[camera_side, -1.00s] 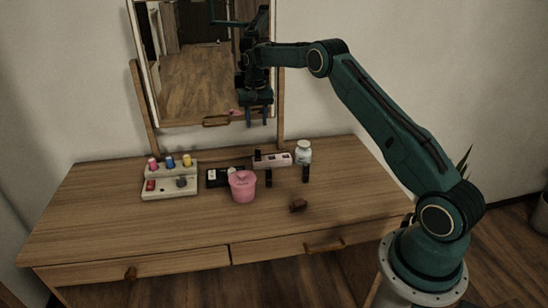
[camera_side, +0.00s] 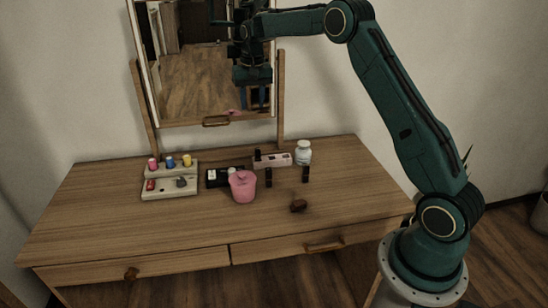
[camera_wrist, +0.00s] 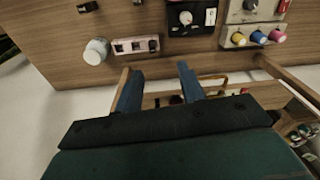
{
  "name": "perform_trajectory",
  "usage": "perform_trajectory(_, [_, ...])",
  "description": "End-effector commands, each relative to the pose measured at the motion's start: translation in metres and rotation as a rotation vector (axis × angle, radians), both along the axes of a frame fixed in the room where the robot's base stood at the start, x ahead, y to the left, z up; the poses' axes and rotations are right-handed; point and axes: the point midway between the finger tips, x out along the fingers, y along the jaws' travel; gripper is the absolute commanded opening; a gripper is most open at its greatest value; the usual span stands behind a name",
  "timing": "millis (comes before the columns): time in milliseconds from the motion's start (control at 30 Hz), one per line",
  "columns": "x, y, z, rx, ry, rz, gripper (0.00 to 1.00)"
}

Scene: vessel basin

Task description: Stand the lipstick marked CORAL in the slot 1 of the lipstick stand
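Two dark upright lipsticks stand on the table, one (camera_side: 268,177) behind the pink pot and one (camera_side: 305,174) to its right. Their ends show at the top edge of the wrist view, at the left (camera_wrist: 88,6) and further right (camera_wrist: 137,2). I cannot read a CORAL mark on either. A pale pink block with dark square openings, apparently the lipstick stand (camera_side: 272,159), lies at the back of the table; it also shows in the wrist view (camera_wrist: 135,45). Slot numbers are not legible. My gripper (camera_wrist: 157,76) is open and empty, high by the mirror.
A white jar (camera_side: 304,152) stands right of the stand. The mirror (camera_side: 200,80) rises behind. The front left is clear.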

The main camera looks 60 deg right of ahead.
Motion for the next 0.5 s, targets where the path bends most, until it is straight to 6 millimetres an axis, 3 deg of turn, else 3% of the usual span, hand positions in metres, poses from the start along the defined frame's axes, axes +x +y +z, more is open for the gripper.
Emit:
perform_trajectory(33, [-0.007,0.009,0.016,-0.006,-0.015,0.019,0.39])
perform_trajectory(200, [-0.033,0.036,0.053,-0.021,-0.051,0.083,0.39])
perform_trajectory(500, [-0.090,0.081,0.106,-0.048,-0.118,0.196,0.39])
